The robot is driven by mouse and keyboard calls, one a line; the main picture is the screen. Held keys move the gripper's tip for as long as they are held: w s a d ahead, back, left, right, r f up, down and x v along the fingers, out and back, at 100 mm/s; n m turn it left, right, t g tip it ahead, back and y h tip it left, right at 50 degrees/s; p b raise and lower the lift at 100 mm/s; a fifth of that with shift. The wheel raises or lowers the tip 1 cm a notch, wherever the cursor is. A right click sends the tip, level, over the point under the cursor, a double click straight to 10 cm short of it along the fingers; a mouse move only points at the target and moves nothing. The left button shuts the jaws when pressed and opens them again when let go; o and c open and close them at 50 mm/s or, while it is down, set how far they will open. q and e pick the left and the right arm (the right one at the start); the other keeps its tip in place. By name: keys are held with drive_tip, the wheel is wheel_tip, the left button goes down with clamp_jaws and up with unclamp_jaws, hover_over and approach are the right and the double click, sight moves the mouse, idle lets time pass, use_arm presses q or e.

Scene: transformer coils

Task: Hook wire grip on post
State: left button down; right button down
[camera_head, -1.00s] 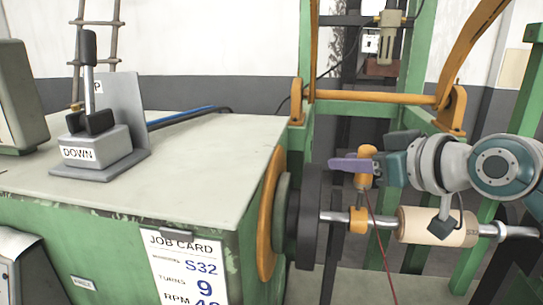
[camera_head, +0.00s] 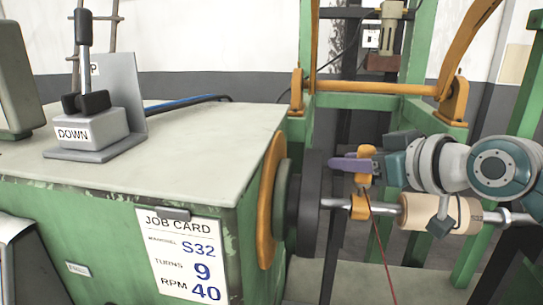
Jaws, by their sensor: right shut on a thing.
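My right gripper (camera_head: 352,164) comes in from the right, with purple fingers pointing left. It is shut on the orange wire grip (camera_head: 366,153), above the shaft. A red wire (camera_head: 378,231) runs down from the grip past the shaft. Just below the grip, an orange collar (camera_head: 359,208) sits on the steel shaft (camera_head: 335,203). A short post seems to stand between collar and grip; it is mostly hidden, and I cannot tell whether the grip touches it. My left gripper is not in view.
A tan cylinder (camera_head: 424,212) sits on the shaft, right of the collar. A dark disc (camera_head: 309,205) and orange wheel (camera_head: 271,205) stand at the left, beside the green cabinet (camera_head: 110,235) with its job card (camera_head: 190,255). An orange bar (camera_head: 380,86) crosses behind.

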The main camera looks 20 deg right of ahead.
drive_tip(key=shift+f+b, duration=0.65)
drive_tip(key=shift+f, duration=0.2)
idle(0.4)
drive_tip(key=c, duration=0.5)
unclamp_jaws()
drive_tip(key=v, duration=1)
drive_tip(key=shift+d, duration=0.1)
drive_tip(key=shift+w, duration=0.1)
